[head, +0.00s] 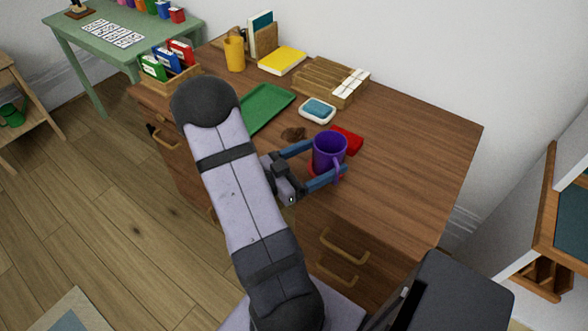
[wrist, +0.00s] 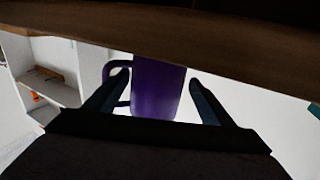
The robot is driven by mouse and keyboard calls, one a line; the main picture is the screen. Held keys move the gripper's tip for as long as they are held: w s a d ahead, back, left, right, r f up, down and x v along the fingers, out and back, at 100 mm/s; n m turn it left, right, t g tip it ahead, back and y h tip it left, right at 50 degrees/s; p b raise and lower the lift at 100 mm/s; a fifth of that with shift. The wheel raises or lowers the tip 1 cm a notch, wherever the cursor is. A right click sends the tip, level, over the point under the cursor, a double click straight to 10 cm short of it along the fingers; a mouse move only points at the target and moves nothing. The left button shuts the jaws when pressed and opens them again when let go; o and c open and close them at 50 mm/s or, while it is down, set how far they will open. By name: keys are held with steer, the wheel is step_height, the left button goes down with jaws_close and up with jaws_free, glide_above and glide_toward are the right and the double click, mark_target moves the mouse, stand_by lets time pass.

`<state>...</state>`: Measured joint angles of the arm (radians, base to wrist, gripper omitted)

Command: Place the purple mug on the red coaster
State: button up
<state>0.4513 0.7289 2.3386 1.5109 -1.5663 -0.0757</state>
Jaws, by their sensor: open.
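The purple mug (head: 329,152) stands upright on the right part of the wooden desk, its handle toward the front right in the head view. It also shows in the wrist view (wrist: 158,88), between the two fingers, with the picture upside down. A red patch, seemingly the red coaster (head: 312,169), shows at the mug's lower left edge. The mug hides most of it, so its full outline cannot be seen. My gripper (head: 327,158) is open, with one blue finger on each side of the mug. In the wrist view gaps show between both fingers and the mug.
A red block-like item (head: 349,141) lies just behind the mug. A soap-like blue piece in a white dish (head: 317,110), a green tray (head: 268,108) and a wooden rack (head: 325,84) stand farther back. The desk's right part (head: 420,160) is clear.

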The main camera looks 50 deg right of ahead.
steer(key=v, duration=1)
steer(key=shift+a, duration=0.25)
steer(key=shift+w, duration=0.15)
